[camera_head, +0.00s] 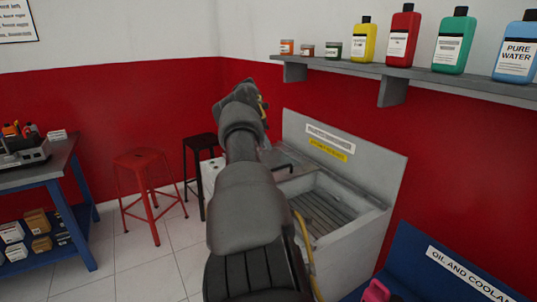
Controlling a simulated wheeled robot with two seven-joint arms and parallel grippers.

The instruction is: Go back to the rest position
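My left arm reaches up from the bottom middle of the head view, its dark grey links pointing away from me. My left gripper (255,100) is at the far end of it, small and turned away, against the red wall. Its fingers are mostly hidden by the wrist, so I cannot tell whether it is open or shut. I see nothing clearly held in it. My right gripper is not in view.
A grey wash basin (325,212) stands right of my arm, partly behind it. A shelf (420,76) with several bottles hangs upper right. A red stool (143,160), a black stool (200,142) and a blue workbench (70,181) stand left. Tiled floor between is clear.

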